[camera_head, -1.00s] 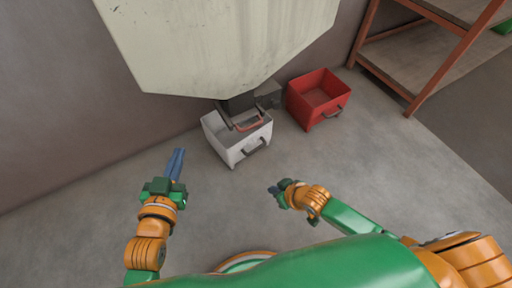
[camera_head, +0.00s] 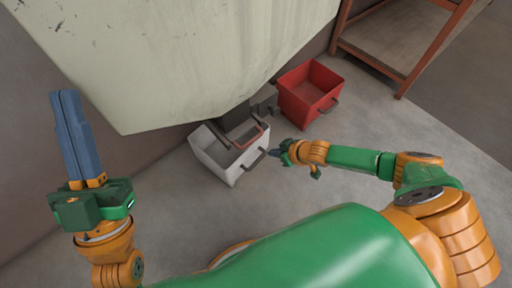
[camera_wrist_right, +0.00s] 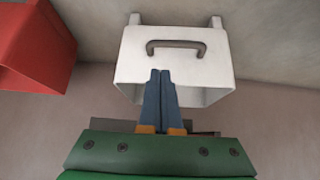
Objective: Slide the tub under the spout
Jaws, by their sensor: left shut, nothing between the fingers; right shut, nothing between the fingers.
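A white tub (camera_head: 215,158) stands on the floor below the pale hopper (camera_head: 190,60). The dark spout (camera_head: 234,119) with a reddish handle (camera_head: 248,139) comes down over the tub's back and right part. The tub's front carries a dark handle (camera_head: 253,158), also seen in the right wrist view (camera_wrist_right: 176,46). My right gripper (camera_head: 275,153) is shut and empty, its tips close to the tub's front; I cannot tell whether they touch. In the right wrist view its fingers (camera_wrist_right: 161,75) overlap the tub's front (camera_wrist_right: 200,67) below the handle. My left gripper (camera_head: 66,95) is shut, empty and raised at the left.
A red tub (camera_head: 309,93) stands behind and to the right of the white one, also at the left of the right wrist view (camera_wrist_right: 35,45). An orange-framed shelf (camera_head: 400,75) stands at the back right. Bare floor (camera_head: 390,125) lies at the right.

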